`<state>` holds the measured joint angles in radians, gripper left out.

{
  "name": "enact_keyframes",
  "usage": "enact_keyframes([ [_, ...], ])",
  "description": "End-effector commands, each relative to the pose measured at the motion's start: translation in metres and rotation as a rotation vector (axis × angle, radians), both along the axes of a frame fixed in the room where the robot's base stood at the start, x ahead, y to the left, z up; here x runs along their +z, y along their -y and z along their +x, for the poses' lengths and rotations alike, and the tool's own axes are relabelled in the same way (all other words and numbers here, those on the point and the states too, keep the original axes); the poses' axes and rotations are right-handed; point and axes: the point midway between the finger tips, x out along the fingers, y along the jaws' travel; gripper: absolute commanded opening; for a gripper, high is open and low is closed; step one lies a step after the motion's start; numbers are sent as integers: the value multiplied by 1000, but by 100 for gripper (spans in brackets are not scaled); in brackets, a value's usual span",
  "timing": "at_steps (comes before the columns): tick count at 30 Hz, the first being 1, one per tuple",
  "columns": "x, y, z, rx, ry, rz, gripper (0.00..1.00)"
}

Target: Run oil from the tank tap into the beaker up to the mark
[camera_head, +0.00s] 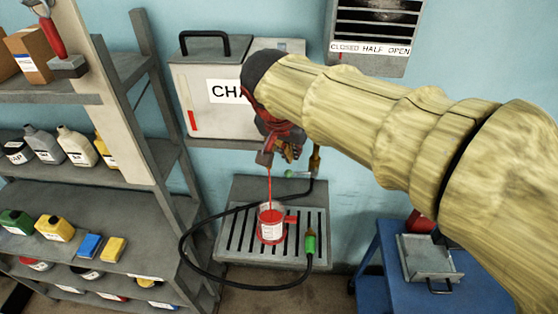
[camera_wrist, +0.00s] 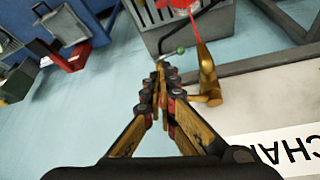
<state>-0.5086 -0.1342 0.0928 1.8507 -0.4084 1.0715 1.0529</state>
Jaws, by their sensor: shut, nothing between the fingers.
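The grey tank (camera_head: 205,88) stands against the wall, partly hidden behind my arm. A thin red stream of oil (camera_head: 269,185) runs down into the beaker (camera_head: 271,228), which stands upright on a slotted drip tray (camera_head: 235,243). The beaker holds red oil; its mark cannot be made out. In the wrist view the brass tap (camera_wrist: 207,72) shows with the red stream (camera_wrist: 193,28) beyond it and the beaker (camera_wrist: 180,4) at the top edge. My gripper (camera_wrist: 160,68) is shut and empty, just left of the tap; contact cannot be told. It is partly hidden in the head view (camera_head: 287,148).
A black hose (camera_head: 190,245) loops around the tray to a green-ended fitting (camera_head: 310,243). Shelves with bottles (camera_head: 75,145) stand at left. A blue cart (camera_head: 380,265) with a metal tray (camera_head: 430,258) is at right. A vented wall box (camera_head: 372,47) hangs above.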

Motion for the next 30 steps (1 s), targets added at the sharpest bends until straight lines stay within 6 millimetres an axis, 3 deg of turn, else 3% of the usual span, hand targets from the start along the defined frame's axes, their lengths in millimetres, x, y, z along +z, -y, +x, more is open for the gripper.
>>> enact_keyframes([
  [9,-1,29,20,259,2,3,0],
  [30,0,44,41,262,0,1,0],
])
